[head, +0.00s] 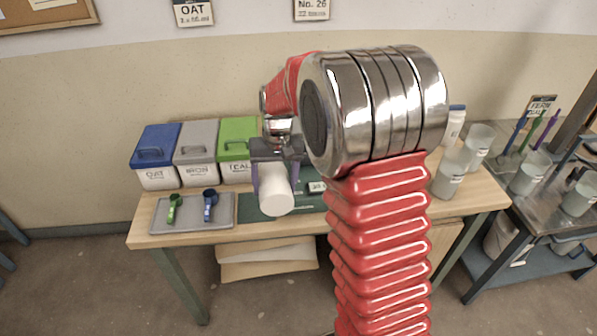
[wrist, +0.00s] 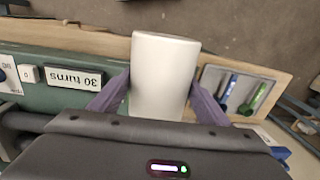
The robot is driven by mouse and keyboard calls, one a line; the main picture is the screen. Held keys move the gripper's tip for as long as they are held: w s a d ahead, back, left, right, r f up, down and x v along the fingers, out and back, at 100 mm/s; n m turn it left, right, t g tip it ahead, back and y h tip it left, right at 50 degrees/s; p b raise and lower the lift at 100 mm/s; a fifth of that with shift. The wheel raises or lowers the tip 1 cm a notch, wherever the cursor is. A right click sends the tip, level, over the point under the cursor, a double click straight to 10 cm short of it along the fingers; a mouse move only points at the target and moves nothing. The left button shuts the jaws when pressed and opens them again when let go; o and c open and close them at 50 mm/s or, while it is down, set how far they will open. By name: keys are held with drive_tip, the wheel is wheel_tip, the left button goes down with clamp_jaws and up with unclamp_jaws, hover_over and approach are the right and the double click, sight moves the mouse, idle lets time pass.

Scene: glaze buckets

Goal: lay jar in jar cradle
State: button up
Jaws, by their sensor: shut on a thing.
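A white cylindrical jar (head: 276,192) is held in front of my gripper (head: 276,176), over the bench. In the wrist view the jar (wrist: 163,75) lies between the two purple fingers of my gripper (wrist: 158,98), which are shut on its sides. The jar hides part of what lies behind it. A green base (head: 292,211) with a small label sits on the bench; in the wrist view a green panel (wrist: 50,98) bears a "30 turns" label. I cannot make out the jar cradle clearly; my arm and gripper cover much of that area.
Blue (head: 156,153), grey (head: 196,153) and green-lidded (head: 238,138) buckets stand at the back left of the bench (head: 180,241). A grey tray (head: 160,215) holds a green and a blue scoop. Pale cups (head: 450,172) stand at the right. A metal cart (head: 520,205) is beyond.

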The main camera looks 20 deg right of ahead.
sight(260, 192)
drive_tip(key=a+n, duration=0.1)
drive_tip(key=a+f, duration=0.1)
drive_tip(key=w+a+f+n, duration=0.1)
drive_tip(key=a, duration=0.1)
drive_tip(key=shift+a+f+n, duration=0.1)
drive_tip(key=shift+f+n, duration=0.1)
drive_tip(key=shift+n, duration=0.1)
